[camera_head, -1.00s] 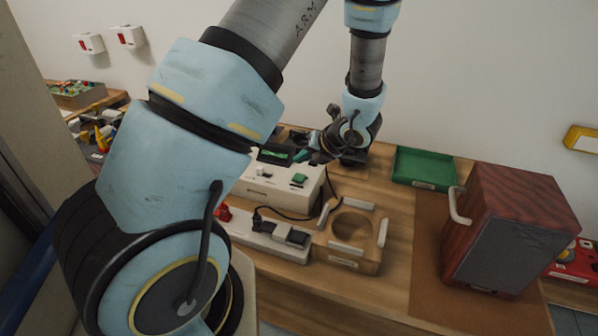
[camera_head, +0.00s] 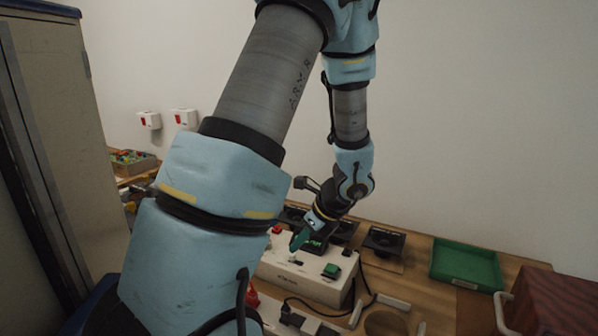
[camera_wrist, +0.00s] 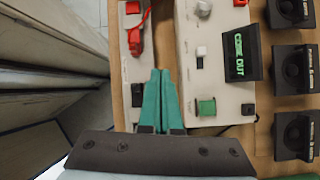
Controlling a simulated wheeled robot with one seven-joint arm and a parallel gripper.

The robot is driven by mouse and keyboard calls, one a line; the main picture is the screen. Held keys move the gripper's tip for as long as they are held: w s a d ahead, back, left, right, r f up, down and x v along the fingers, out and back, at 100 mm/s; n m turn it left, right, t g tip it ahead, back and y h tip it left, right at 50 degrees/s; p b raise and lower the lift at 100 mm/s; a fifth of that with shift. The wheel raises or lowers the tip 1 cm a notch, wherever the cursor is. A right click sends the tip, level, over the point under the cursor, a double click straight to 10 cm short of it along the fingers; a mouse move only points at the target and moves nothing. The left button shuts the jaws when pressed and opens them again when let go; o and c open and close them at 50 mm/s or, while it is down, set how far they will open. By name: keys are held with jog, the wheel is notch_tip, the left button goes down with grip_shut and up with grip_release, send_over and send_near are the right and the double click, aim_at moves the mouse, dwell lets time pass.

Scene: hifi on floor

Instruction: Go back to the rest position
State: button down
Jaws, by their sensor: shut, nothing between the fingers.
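My gripper (camera_head: 300,238) has green fingers and hangs over the white control box (camera_head: 316,281) in the head view. In the wrist view the two green fingers of my gripper (camera_wrist: 161,98) lie side by side, shut, with nothing between them. They point between the white box (camera_wrist: 215,85) and a power strip (camera_wrist: 128,60). The box carries a small screen (camera_wrist: 241,52) with green text that reads like "CODE OUT", a green button (camera_wrist: 206,107) and a white switch (camera_wrist: 201,51).
Black square holders (camera_head: 383,241) stand behind the box. A green tray (camera_head: 467,265) and a dark red wooden case (camera_head: 555,303) stand at the right. A tall cabinet (camera_head: 60,130) rises at the left. A red plug (camera_wrist: 134,40) sits in the strip.

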jog(key=s+a+r+n+h, duration=0.2)
jog(key=s+a+r+n, duration=0.1)
jog(key=n, duration=0.9)
jog(key=s+a+r+n+g+h, duration=0.1)
jog(key=s+a+r+n+h, duration=0.2)
jog(key=n, duration=0.9)
jog(key=shift+s+a+r+n+h+b, duration=0.3)
jog(key=shift+s+a+r, duration=0.3)
jog(key=shift+s, duration=0.6)
jog(key=c, duration=1.6)
grip_release()
